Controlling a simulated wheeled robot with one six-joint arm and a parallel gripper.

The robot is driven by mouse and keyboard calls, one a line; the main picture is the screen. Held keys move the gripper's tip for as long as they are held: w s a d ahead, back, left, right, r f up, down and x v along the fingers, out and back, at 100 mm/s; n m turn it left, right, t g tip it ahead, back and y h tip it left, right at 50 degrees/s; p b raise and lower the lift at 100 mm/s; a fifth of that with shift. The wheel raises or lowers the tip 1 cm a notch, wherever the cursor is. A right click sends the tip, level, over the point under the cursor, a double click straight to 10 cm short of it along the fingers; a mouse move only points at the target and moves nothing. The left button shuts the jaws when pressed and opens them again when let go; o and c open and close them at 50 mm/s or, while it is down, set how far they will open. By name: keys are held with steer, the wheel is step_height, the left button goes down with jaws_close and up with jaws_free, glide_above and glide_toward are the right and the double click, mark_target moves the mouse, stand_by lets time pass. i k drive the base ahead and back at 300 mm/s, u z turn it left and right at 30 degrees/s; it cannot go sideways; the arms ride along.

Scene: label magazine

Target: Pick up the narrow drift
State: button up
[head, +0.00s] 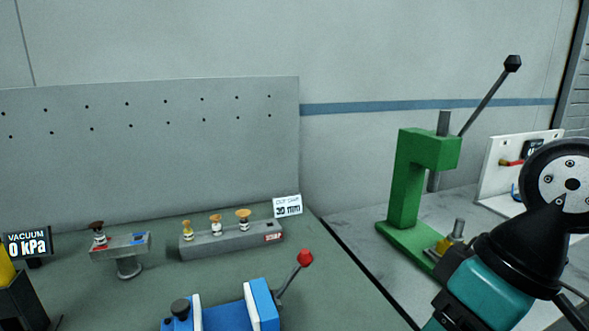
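I cannot pick out the narrow drift with certainty. A green arbor press (405,185) stands at right of centre, with a grey ram and a long black-knobbed lever. At its base, a short grey upright cylinder (459,227) stands by a yellow, brass-like piece (444,245); I cannot tell whether either is the drift. My arm, teal and black with a round silver flange, fills the lower right and hides part of the press base. My gripper fingers do not show.
A blue vise (263,305) with a red-knobbed handle is at the bottom centre. A grey rack (215,243) holds three brass-topped pieces. A small stand (128,262), a "0 kPa" vacuum display (28,245) and a "30 mm" sign (288,205) are on the green bench. A white panel (500,165) stands behind my arm.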

mark_target(458, 231)
steer(key=z, duration=0.5)
steer(key=k, duration=1.3)
steer(key=z, duration=0.7)
steer(key=i, duration=1.35)
steer(key=u, duration=0.7)
steer(key=i, duration=0.7)
steer(key=u, duration=0.8)
